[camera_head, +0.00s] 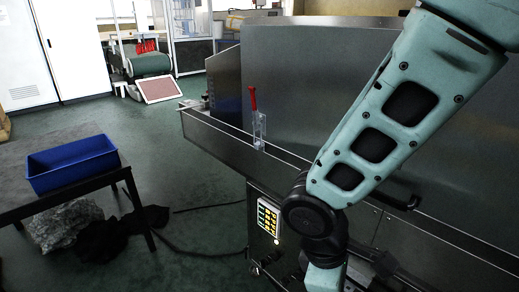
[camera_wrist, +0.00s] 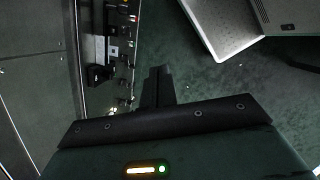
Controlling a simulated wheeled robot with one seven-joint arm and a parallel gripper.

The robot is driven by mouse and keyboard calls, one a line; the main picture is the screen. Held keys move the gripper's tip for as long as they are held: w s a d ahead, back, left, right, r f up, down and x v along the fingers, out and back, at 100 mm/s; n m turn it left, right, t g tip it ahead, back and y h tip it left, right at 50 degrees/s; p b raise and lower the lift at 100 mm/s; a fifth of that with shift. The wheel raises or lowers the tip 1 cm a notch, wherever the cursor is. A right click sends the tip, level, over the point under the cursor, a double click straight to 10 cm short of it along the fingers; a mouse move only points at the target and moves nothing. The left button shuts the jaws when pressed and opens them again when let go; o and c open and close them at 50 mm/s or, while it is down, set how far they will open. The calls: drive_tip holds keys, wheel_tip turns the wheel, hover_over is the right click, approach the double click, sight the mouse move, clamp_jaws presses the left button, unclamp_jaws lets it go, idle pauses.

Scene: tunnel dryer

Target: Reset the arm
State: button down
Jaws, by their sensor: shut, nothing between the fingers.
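My arm crosses the right side of the head view, bent at a dark joint, with its lower part dropping out of the bottom edge. My gripper does not show in the head view. In the wrist view my gripper (camera_wrist: 158,85) points up the picture. Its dark fingers are together, with nothing held between them. The green floor lies beyond the fingertips, and the dryer's metal side with dark fittings (camera_wrist: 102,75) is to their left.
The tunnel dryer (camera_head: 310,80) fills the right of the head view. A red-handled clamp (camera_head: 254,100) stands on its front ledge. A control panel (camera_head: 268,217) is below. A blue bin (camera_head: 72,163) sits on a dark table at left. Floor between is mostly clear, with a cable.

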drive_tip(key=s+d+r+m+y+p, duration=0.1)
drive_tip(key=s+r+m+y, duration=0.4)
drive_tip(key=s+r, duration=0.4)
wheel_tip(320, 180, up, 18)
drive_tip(key=w+h+p, duration=0.1)
drive_tip(key=p, duration=1.6)
drive_tip(key=shift+w+r+m, duration=0.15)
drive_tip(key=shift+w+m, duration=0.15)
